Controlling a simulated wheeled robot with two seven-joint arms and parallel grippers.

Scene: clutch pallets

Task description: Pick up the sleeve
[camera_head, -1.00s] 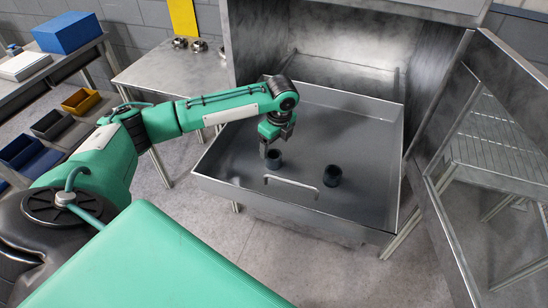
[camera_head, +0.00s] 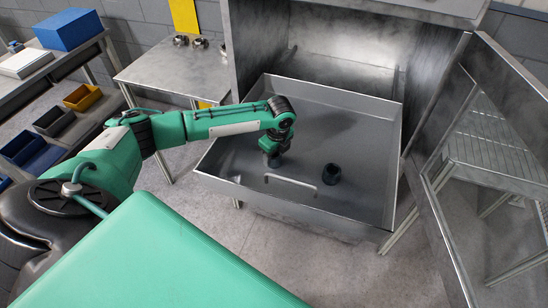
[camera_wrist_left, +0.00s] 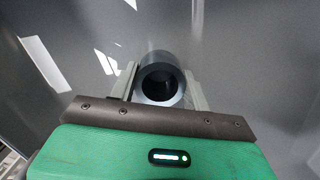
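Two dark, short, hollow sleeves are in the grey metal tray (camera_head: 300,222). One sleeve (camera_wrist_left: 161,78) shows in the left wrist view, standing between the two fingers of my left gripper (camera_wrist_left: 160,82). The fingers are spread, one on each side of it; I cannot tell whether they touch it. In the head view my left gripper (camera_head: 272,160) is low over the tray and hides that sleeve. The other sleeve (camera_head: 332,173) stands free to the right. My right gripper is not in view.
The tray has raised walls and a front handle (camera_head: 291,183). A metal cabinet (camera_head: 340,50) stands behind it, with an open door (camera_head: 455,170) on the right. A side table (camera_head: 170,75) with several metal parts (camera_head: 180,40) is at the left. The tray's right part is clear.

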